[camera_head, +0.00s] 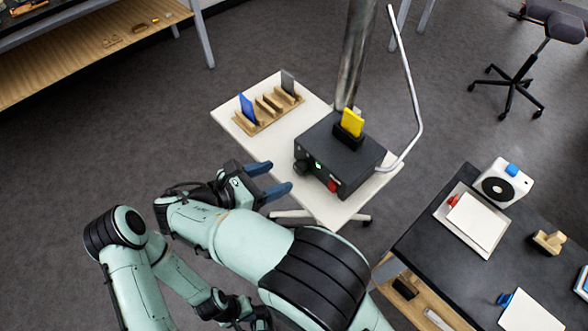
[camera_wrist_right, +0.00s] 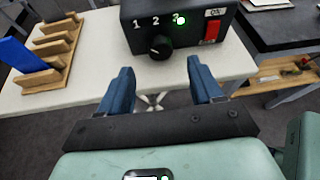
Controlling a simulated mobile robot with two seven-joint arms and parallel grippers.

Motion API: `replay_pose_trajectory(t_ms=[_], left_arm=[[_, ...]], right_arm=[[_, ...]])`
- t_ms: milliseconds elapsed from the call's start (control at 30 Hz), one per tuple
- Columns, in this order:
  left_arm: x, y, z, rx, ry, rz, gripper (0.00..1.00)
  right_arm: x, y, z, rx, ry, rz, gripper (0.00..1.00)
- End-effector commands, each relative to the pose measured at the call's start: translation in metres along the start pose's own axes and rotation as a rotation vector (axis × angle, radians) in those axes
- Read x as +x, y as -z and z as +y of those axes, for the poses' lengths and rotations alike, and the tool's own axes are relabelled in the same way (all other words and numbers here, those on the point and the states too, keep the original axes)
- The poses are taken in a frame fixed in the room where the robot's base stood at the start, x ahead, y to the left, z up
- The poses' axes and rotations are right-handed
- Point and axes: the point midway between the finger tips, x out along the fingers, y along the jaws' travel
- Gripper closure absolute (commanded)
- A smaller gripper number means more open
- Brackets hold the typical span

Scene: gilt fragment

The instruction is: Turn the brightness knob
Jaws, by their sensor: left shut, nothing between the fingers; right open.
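A dark box (camera_head: 345,155) stands on a small white table. Its black round knob (camera_wrist_right: 160,47) is on the front face below the numbers 1, 2 and 3, with a green light lit by the 3; the knob also shows in the head view (camera_head: 301,167). My right gripper (camera_head: 279,177) is open and empty, its blue fingers pointing at the box front. In the right wrist view the fingers (camera_wrist_right: 162,72) lie to either side of the knob's line, short of it and apart from it. My left gripper (camera_head: 256,318) is low in the head view, shut and empty, partly hidden.
A red switch (camera_wrist_right: 211,31) is right of the knob. A yellow card (camera_head: 352,122) stands in the box's top. A wooden rack (camera_head: 265,113) with cards sits left on the white table (camera_head: 235,128). A dark desk (camera_head: 425,240) is at right.

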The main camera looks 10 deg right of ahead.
Motion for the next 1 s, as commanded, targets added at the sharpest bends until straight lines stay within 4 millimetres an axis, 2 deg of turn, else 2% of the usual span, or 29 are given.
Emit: replay_pose_trajectory(t_ms=[100,300,500,733,767,900,933,1000], left_arm=[[0.003,0.0,-0.001,0.0,0.0,-0.001,1.0],[0.005,-0.001,-0.002,0.0,0.0,-0.002,1.0],[0.006,-0.001,-0.002,0.0,0.001,-0.002,1.0],[0.006,-0.001,-0.002,0.0,0.001,-0.002,1.0],[0.006,-0.001,-0.002,0.0,0.001,-0.002,1.0],[0.006,-0.001,-0.002,0.0,0.001,-0.002,1.0],[0.006,-0.001,-0.002,0.0,0.001,-0.002,1.0],[0.006,-0.001,-0.002,0.0,0.001,-0.002,1.0]], right_arm=[[0.026,0.001,-0.001,-0.001,0.003,0.001,0.35],[0.054,0.001,0.0,0.0,0.001,0.001,0.35],[0.065,0.001,0.0,-0.001,0.0,0.002,0.35],[0.066,0.001,0.0,0.0,0.0,0.002,0.35],[0.066,0.001,0.0,0.0,0.0,0.002,0.38],[0.066,0.001,0.0,-0.001,0.0,0.002,0.84],[0.066,0.001,0.0,0.0,0.0,0.002,0.91],[0.065,0.001,0.0,0.0,0.0,0.002,0.91]])
